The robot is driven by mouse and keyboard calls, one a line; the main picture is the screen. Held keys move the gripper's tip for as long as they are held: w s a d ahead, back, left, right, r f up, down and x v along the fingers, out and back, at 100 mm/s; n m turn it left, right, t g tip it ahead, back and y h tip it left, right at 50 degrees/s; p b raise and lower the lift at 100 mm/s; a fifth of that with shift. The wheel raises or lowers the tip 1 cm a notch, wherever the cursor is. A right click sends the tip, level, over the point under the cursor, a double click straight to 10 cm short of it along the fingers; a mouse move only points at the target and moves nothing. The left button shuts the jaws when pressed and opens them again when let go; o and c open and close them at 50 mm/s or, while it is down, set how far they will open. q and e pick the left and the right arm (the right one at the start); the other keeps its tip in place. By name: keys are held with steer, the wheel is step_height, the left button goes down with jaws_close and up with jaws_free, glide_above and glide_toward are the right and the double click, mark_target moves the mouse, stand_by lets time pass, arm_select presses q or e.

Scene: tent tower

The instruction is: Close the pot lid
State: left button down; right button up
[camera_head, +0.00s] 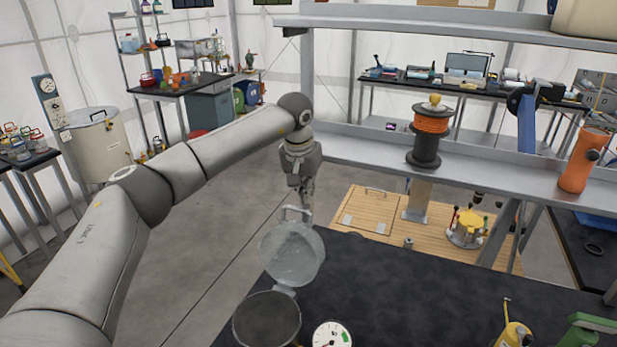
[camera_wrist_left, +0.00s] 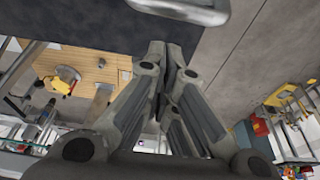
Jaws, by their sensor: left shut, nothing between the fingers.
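The pot (camera_head: 267,322) stands on the dark table at the bottom of the head view, its mouth open. Its round grey lid (camera_head: 293,255) is hinged at the rim and stands tilted up, with a handle (camera_head: 296,213) at its far side. My left gripper (camera_head: 306,212) points down just behind the lid, close to the handle; whether they touch is unclear. In the left wrist view the fingers of my left gripper (camera_wrist_left: 170,48) are shut with nothing between them. A grey metal bar (camera_wrist_left: 185,9), likely the handle, crosses the top there. My right gripper is not in view.
The dark table (camera_head: 400,285) is clear right of the lid. A round dial (camera_head: 332,336) is beside the pot. A yellow object (camera_head: 513,335) and a green one (camera_head: 580,332) stand at lower right. A grey shelf with an orange spool (camera_head: 431,125) lies beyond.

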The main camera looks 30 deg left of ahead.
arm_select(q)
steer(key=shift+s+r+p, duration=0.1)
steer(key=shift+s+p, duration=0.3)
steer(key=shift+s, duration=0.65)
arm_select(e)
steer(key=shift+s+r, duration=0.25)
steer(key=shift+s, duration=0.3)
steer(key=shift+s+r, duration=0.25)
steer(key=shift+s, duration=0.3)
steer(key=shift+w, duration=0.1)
